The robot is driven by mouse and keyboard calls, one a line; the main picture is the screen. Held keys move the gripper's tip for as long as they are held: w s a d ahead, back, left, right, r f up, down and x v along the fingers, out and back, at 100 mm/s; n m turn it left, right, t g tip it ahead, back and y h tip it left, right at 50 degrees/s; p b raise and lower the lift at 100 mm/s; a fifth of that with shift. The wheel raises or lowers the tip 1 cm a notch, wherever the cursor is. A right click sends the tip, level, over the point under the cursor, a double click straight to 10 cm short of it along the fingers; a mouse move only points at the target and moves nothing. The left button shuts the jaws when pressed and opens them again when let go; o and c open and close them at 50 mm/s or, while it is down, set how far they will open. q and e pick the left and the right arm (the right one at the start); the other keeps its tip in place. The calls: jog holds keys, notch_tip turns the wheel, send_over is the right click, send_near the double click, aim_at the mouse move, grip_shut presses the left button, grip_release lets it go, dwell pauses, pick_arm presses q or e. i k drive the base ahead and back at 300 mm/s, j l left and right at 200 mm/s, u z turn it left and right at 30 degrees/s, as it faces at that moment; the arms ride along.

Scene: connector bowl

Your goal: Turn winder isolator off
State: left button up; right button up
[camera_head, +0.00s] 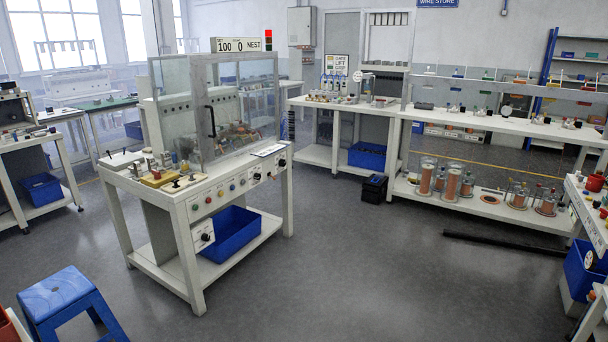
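A white bench (180,197) with a clear-walled machine enclosure (222,108) on top stands left of centre. A small white box with a dark round knob (205,237) is mounted low on its front, by the blue bin. The bench's front panel carries a row of coloured buttons (231,186) and dark knobs (257,176) at its right end. I cannot read any label that says which one is the winder isolator, and the knob positions are too small to tell. Neither of my grippers is in view.
A blue bin (231,236) sits on the bench's lower shelf. A blue stool (66,294) stands at front left. The grey floor (350,270) in front and right of the bench is clear. A black bar (505,243) lies on the floor before the right-hand bench (500,122).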

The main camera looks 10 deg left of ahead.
aim_at(157, 176)
jog(key=i+l+u, duration=0.15)
jog(key=i+u, duration=0.25)
jog(key=i+l+u, duration=0.3)
jog(key=i+u, duration=0.15)
jog(key=i+l+u, duration=0.7)
jog(key=l+u, duration=0.15)
